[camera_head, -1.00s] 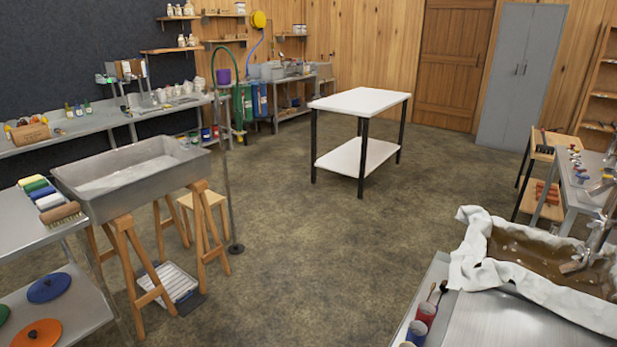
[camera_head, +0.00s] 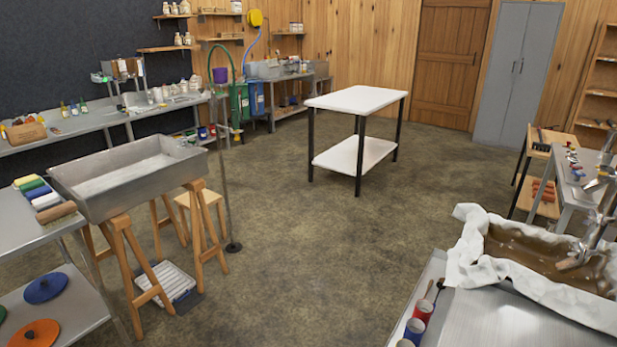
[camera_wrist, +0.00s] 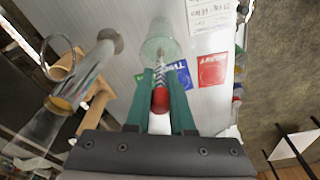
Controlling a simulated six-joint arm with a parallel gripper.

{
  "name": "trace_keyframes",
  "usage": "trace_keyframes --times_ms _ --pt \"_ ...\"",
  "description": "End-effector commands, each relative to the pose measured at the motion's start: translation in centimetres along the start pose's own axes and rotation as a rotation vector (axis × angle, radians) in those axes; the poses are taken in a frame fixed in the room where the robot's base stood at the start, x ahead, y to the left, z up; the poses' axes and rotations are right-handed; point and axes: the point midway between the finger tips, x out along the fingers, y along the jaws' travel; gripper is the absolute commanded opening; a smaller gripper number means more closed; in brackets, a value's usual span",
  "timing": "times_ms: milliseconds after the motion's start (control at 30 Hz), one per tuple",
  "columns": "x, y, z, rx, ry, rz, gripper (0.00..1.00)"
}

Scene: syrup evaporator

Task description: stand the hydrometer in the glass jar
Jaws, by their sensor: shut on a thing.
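In the wrist view my gripper (camera_wrist: 160,74) has two green fingers, shut on a slim thing with a red part (camera_wrist: 160,99), which I take to be the hydrometer. Its far part is narrow and striped, between the fingertips. A pale green glass piece (camera_wrist: 160,40) lies straight beyond the tips; I cannot tell whether it touches or belongs to the held thing. I cannot tell which glass piece is the jar. The hydrometer is not made out in the head view.
A blue and a red label (camera_wrist: 212,70) show on a pale surface beyond the fingers. In the head view a white table (camera_head: 355,103) stands mid-room with open floor around it. A steel pan (camera_head: 130,175) is left; a cloth-lined trough (camera_head: 530,250) is lower right.

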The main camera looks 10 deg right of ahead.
Motion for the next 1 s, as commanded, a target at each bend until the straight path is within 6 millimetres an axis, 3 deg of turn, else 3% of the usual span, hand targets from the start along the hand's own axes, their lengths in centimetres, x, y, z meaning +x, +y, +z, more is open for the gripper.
trace_keyframes --times_ms 400,433,600,1000 --pt "0.53 -0.01 0.12 0.0 0.0 -0.001 0.0" --pt "0.53 -0.01 0.11 0.0 0.0 0.0 0.27" --pt "0.52 -0.01 0.11 0.0 0.0 0.0 0.56" --pt "0.51 -0.01 0.11 0.0 0.0 0.0 0.56"
